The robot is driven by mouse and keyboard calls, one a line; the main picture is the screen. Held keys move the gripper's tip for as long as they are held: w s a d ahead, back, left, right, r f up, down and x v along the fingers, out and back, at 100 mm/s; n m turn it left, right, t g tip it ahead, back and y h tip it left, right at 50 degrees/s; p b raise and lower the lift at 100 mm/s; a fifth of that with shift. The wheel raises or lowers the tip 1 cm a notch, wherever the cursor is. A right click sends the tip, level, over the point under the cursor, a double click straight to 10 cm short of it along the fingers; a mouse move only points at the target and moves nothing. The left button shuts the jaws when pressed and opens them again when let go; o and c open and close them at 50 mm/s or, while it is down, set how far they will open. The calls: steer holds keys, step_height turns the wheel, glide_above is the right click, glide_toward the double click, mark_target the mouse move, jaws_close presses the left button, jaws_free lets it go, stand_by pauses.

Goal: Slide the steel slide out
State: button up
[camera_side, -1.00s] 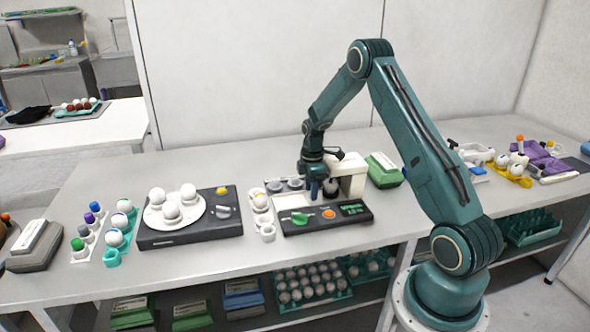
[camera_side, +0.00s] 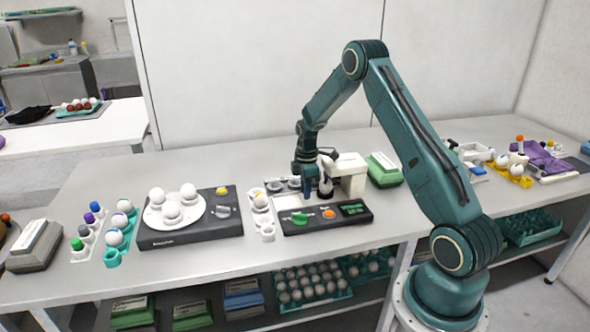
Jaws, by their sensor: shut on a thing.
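My gripper (camera_side: 306,191) points down over the back part of a bench device with a black front panel (camera_side: 340,221). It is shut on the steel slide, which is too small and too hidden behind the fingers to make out. Just right of the fingers is the device's white head (camera_side: 351,176) with a dark and white part (camera_side: 326,187) under it. The front panel has a green knob (camera_side: 298,217), an orange button (camera_side: 329,214) and a small display (camera_side: 354,208). Grey round parts (camera_side: 276,186) lie left of my gripper.
Left of the device stand a white egg holder (camera_side: 266,229) and a black box (camera_side: 190,236) with a white plate of eggs. A green box (camera_side: 384,168) sits close on the right. The front strip of the bench (camera_side: 190,262) is clear.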

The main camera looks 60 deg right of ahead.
steer(key=shift+w+a, duration=2.45)
steer(key=shift+a, duration=0.05)
steer(key=o, duration=0.8)
steer(key=shift+r, duration=0.1)
steer(key=shift+r, duration=2.95)
steer(key=shift+r, duration=4.05)
